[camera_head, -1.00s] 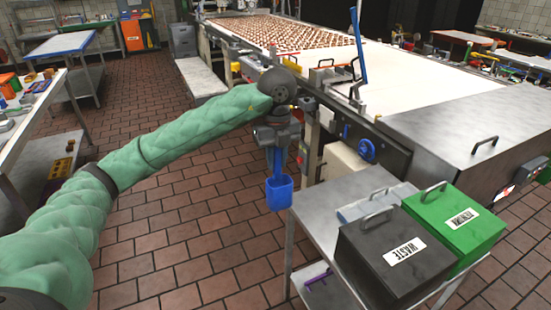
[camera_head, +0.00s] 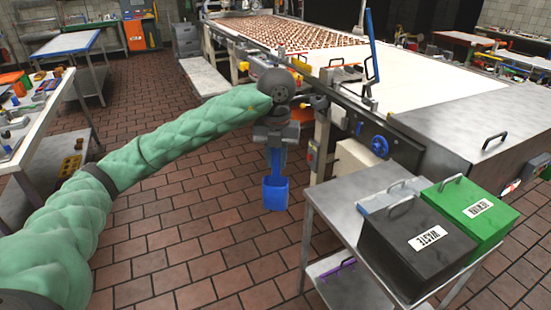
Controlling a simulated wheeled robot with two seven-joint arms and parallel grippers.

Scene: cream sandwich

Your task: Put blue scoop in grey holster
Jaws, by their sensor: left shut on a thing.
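The blue scoop (camera_head: 276,194) hangs upright below my left gripper (camera_head: 276,146), with its bowl at the bottom. My left gripper is shut on the scoop's handle and holds it in the air over the brick floor, left of the metal side table. I cannot make out a grey holster for certain. My right gripper is not in view.
The metal side table (camera_head: 340,205) at the right bears a dark WASTE bin (camera_head: 400,240) and a green bin (camera_head: 480,210). The conveyor line (camera_head: 440,105) stands behind it. A workbench (camera_head: 40,120) is at the left. The brick floor (camera_head: 190,240) between is clear.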

